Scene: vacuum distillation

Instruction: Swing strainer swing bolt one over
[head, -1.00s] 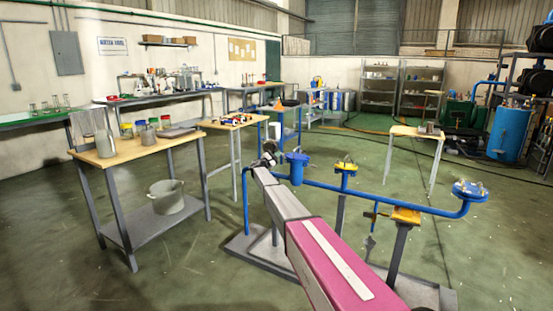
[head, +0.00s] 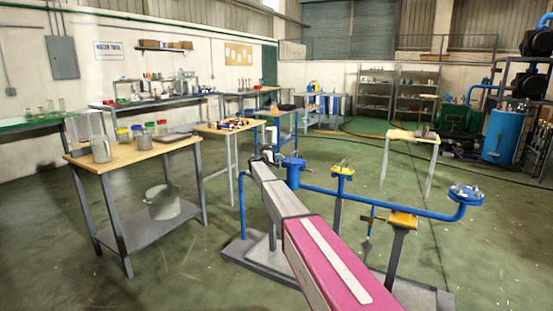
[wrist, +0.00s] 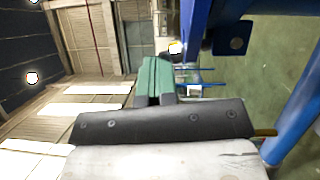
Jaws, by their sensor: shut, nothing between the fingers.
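A blue pipe assembly (head: 390,204) stands in front of me. Its blue flanged body (head: 293,163), which looks like the strainer, is at the left end, just right of my gripper. A single swing bolt cannot be made out at this size. My gripper (head: 267,153) is small and partly hidden by my own arm in the head view. In the wrist view my gripper (wrist: 155,82) shows its dark green fingers together and empty. Blue metal (wrist: 195,30) with a dark lug (wrist: 232,38) lies to their right. I cannot tell whether the fingers touch anything.
A wooden-topped bench (head: 130,153) with jars is at the left. A small table (head: 413,136) stands behind right. Open green floor lies between them.

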